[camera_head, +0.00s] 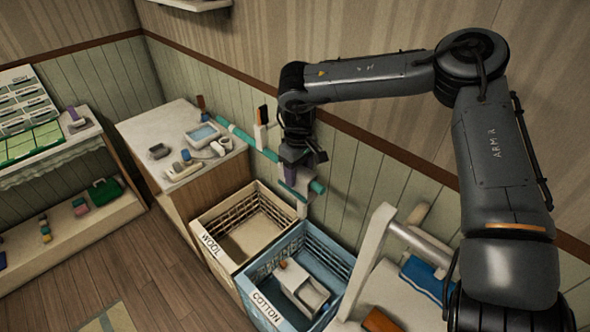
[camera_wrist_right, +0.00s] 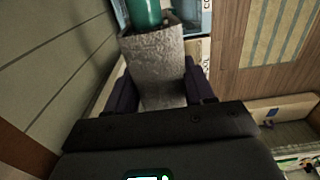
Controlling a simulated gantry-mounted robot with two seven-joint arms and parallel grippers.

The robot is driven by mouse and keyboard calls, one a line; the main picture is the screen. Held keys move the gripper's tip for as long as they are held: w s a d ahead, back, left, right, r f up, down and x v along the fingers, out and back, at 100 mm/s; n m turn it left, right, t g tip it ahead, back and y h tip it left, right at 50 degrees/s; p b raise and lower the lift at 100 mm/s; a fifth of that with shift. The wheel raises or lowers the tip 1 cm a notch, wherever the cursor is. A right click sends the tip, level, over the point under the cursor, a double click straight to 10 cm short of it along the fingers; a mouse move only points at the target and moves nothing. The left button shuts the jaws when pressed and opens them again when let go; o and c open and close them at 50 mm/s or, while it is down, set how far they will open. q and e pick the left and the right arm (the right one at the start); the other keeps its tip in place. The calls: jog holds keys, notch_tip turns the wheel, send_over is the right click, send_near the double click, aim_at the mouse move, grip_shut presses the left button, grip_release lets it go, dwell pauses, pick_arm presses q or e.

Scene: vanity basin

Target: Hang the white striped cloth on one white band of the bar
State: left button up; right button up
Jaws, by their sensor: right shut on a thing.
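The teal bar (camera_head: 235,130) with pale bands runs along the wall above the baskets; its teal end (camera_head: 318,187) sticks out beyond my right gripper. My right gripper (camera_head: 290,172) is at the bar's near end, pointing down. In the right wrist view its dark purple fingers (camera_wrist_right: 158,90) are shut on a pale grey-white cloth (camera_wrist_right: 155,62), which reaches the teal bar (camera_wrist_right: 144,12). In the head view the cloth (camera_head: 302,208) hangs below the bar. Its stripes cannot be made out, and whether it rests on a white band is hidden. My left gripper is in neither view.
A cream WOOL basket (camera_head: 205,262) and a blue COTTON basket (camera_head: 335,262) stand below the bar; the blue one holds a pale object. A cabinet (camera_head: 180,115) with small items stands left of them. A white frame (camera_head: 372,250) and blue cloth (camera_head: 424,278) lie at right.

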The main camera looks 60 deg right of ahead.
dwell(0.8)
jog(key=o, duration=1.4)
jog(key=shift+r, duration=0.15)
notch_tip(320, 180, up, 10)
jog(key=shift+b, duration=0.6)
jog(key=shift+r, duration=0.3)
jog(key=shift+a, duration=0.1)
